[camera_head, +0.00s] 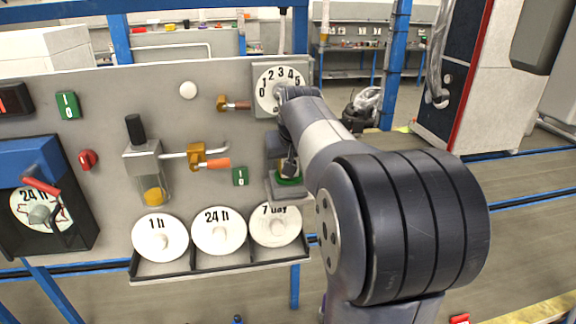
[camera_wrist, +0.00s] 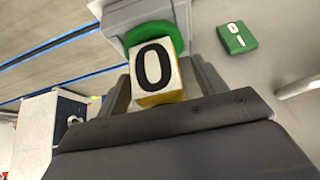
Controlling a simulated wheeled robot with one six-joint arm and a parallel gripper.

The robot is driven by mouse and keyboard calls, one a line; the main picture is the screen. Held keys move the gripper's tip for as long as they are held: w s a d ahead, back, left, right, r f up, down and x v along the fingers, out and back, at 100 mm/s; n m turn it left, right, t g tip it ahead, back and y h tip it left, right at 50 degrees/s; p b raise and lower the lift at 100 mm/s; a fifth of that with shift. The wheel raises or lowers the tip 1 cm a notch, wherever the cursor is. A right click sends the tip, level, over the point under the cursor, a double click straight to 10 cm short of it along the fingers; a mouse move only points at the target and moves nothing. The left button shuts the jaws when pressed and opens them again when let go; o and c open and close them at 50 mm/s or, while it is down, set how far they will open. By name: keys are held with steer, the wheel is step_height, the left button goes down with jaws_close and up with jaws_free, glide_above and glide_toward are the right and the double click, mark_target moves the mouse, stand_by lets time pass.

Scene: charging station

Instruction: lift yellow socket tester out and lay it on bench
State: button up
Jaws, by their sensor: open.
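The yellow socket tester (camera_wrist: 157,97) appears in the wrist view as a yellow-sided block with a white face marked 0. It sits against a green ring (camera_wrist: 153,36) on a grey socket housing. My gripper (camera_wrist: 163,84) is open, its dark fingers on either side of the block. I cannot tell whether they touch it. In the head view my gripper (camera_head: 289,166) is at the right part of the grey panel, by the green-ringed socket (camera_head: 288,182); my arm hides much there, and the tester cannot be made out. I cannot identify the bench with certainty.
Below the socket, a dark rack (camera_head: 215,262) holds discs marked 1 h, 24 h and 7 day. A numbered dial (camera_head: 278,88) is just above my gripper. A brass valve (camera_head: 197,156) and a green switch (camera_head: 240,176) stand to the left. A white cabinet is behind right.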

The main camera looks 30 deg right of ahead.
steer(key=shift+w+f, duration=0.1)
steer(key=shift+f, duration=0.1)
steer(key=c, duration=1.1)
steer(key=shift+r, duration=0.15)
steer(key=shift+c, duration=0.2)
steer(key=shift+r, duration=0.55)
step_height(320, 180, up, 2)
steer(key=shift+r, duration=0.2)
steer(key=s+a+b, duration=0.2)
steer(key=s, duration=0.6)
steer(key=s+a+b, duration=0.2)
steer(key=s+a, duration=0.1)
steer(key=s, duration=0.6)
steer(key=shift+s+r, duration=0.15)
steer(key=shift+s, duration=0.05)
